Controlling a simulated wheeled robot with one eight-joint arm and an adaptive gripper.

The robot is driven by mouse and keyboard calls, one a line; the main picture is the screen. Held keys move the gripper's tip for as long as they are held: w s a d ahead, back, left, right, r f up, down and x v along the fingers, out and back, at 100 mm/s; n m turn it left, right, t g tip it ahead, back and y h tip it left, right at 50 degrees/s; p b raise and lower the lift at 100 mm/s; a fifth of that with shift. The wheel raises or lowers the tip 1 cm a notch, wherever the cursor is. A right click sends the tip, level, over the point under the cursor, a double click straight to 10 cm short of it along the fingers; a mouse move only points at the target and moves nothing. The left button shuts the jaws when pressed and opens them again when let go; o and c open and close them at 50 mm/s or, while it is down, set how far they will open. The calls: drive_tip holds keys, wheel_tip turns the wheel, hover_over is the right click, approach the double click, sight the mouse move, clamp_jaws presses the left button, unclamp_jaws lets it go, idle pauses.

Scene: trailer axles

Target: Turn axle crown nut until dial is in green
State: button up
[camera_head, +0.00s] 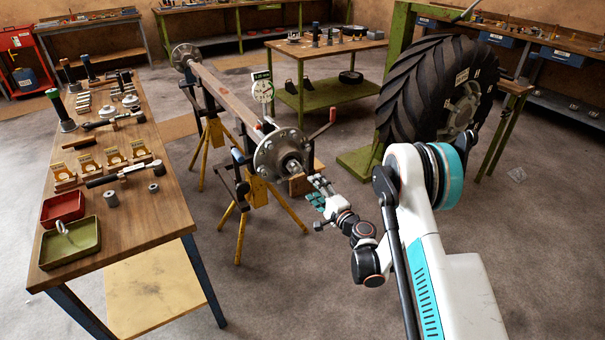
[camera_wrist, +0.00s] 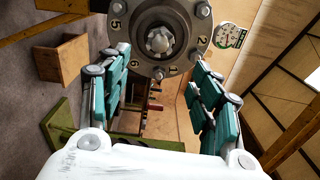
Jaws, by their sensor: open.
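The axle (camera_head: 225,92) lies across yellow stands, with its round hub flange (camera_head: 284,155) at the near end. The crown nut (camera_wrist: 160,41) sits at the hub's centre in the wrist view, inside a ring of studs with stamped numbers. The dial (camera_head: 262,88) stands on the axle behind the hub; in the wrist view it shows at the upper right (camera_wrist: 229,37), too small to read the needle. My gripper (camera_head: 318,190) is open and empty, just right of the hub. In the wrist view its teal fingers (camera_wrist: 160,85) spread either side, below the nut and apart from it.
A workbench (camera_head: 150,200) at left holds tools, sockets, a red tray (camera_head: 63,208) and a green tray (camera_head: 70,243). A large tyre (camera_head: 437,90) stands behind my arm. A red-handled clamp (camera_head: 325,125) is close to the hub. The floor in front is clear.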

sight(297, 170)
drive_tip(key=b+x, duration=0.2)
drive_tip(key=x, duration=1)
drive_tip(key=shift+w+a+f+b, duration=0.1)
drive_tip(key=shift+f+b, duration=0.05)
drive_tip(key=shift+b, duration=0.15)
drive_tip(key=shift+w+a, duration=0.35)
drive_tip(key=shift+w, duration=0.15)
drive_tip(key=c, duration=1)
